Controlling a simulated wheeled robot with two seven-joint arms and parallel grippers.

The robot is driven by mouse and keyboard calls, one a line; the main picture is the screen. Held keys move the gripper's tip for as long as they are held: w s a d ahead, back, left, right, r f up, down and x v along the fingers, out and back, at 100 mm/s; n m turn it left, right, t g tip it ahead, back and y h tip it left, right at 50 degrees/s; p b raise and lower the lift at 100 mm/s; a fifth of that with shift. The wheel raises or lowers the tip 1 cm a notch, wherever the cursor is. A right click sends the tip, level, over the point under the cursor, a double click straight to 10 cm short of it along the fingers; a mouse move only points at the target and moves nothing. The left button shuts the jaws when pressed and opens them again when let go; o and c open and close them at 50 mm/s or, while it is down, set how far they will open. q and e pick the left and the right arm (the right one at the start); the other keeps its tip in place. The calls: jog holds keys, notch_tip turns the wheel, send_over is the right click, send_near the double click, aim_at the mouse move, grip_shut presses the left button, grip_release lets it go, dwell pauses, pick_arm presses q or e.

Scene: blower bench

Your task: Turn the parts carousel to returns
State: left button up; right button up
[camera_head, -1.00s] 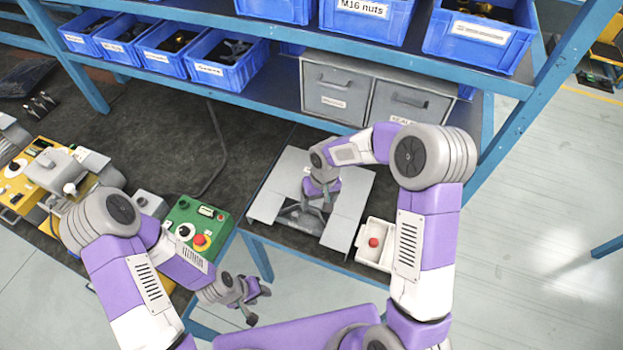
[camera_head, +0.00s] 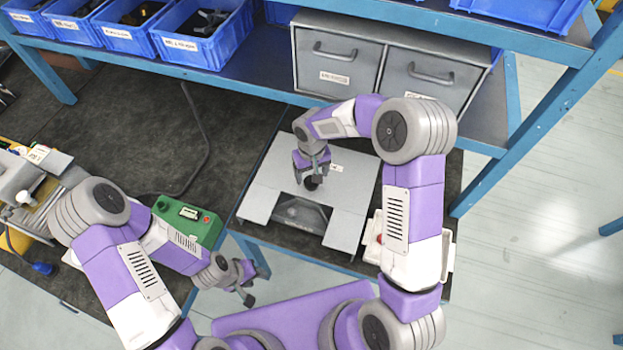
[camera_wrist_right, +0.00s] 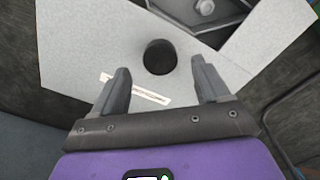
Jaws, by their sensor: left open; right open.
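The parts carousel shows as a grey cover plate (camera_head: 275,188) on the bench, with a front cut-out (camera_head: 303,213) that opens onto a darker metal compartment. A round black knob (camera_head: 311,184) stands on the plate. My right gripper (camera_head: 313,172) is open above the plate at the knob. In the right wrist view the knob (camera_wrist_right: 160,57) lies ahead of and between the spread fingers, with no visible contact. A small white label (camera_wrist_right: 135,90) on the plate is too blurred to read. My left gripper (camera_head: 249,283) is open and empty, in front of the bench edge.
A green control box (camera_head: 190,222) sits left of the carousel. A white box (camera_head: 447,255) is partly behind my right arm. Grey drawers (camera_head: 336,68) and blue bins (camera_head: 203,38) stand on the shelf behind.

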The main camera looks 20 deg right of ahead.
aim_at(311, 190)
jog(key=shift+w+f, duration=0.15)
jog(key=shift+f, duration=1.8)
grip_shut()
